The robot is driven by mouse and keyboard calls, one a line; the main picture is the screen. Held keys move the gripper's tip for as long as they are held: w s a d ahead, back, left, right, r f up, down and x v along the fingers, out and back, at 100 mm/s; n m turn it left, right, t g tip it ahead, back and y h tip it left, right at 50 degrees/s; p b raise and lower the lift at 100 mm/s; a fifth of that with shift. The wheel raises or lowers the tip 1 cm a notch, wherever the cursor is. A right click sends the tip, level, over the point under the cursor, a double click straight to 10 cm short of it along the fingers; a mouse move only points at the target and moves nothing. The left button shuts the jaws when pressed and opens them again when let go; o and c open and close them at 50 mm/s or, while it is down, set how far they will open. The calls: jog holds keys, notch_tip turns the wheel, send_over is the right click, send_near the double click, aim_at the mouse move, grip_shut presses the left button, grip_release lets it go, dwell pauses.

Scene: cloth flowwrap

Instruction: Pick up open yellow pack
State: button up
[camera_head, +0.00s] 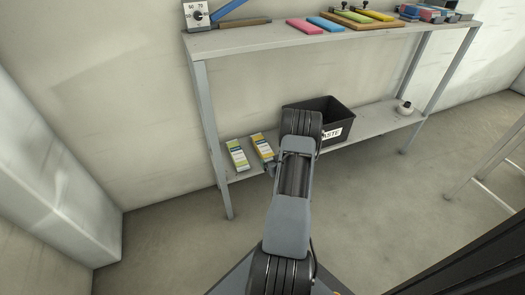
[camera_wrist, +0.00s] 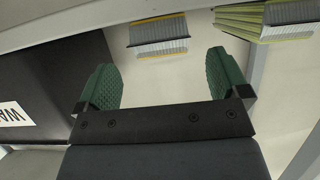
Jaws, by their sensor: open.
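The yellow pack (camera_head: 262,146) lies on the lower shelf, between a green pack (camera_head: 237,155) and the dark bin. In the wrist view the yellow pack (camera_wrist: 159,34) shows at the top centre, with yellow edges around grey-white layered contents. My gripper (camera_wrist: 165,68) has two green textured fingers spread wide with nothing between them. The pack is beyond the fingertips, apart from them and roughly in line with the gap. In the head view my arm hides most of the gripper. The green pack (camera_wrist: 262,20) is at the upper right of the wrist view.
The dark waste bin (camera_head: 338,127) stands right of the yellow pack; its wall (camera_wrist: 65,78) fills the left of the wrist view. The upper shelf (camera_head: 262,38) overhangs the lower one. A metal leg (camera_head: 207,120) stands at the left.

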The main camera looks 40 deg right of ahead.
aim_at(270, 158)
jog(key=b+x, duration=0.1)
jog(key=x, duration=0.2)
jog(key=shift+w+f, duration=0.25)
jog(key=shift+f, duration=0.05)
jog(key=shift+w+d+b, duration=0.2)
jog(key=shift+w+b, duration=0.15)
jog(key=shift+c, duration=0.3)
jog(key=c, duration=0.9)
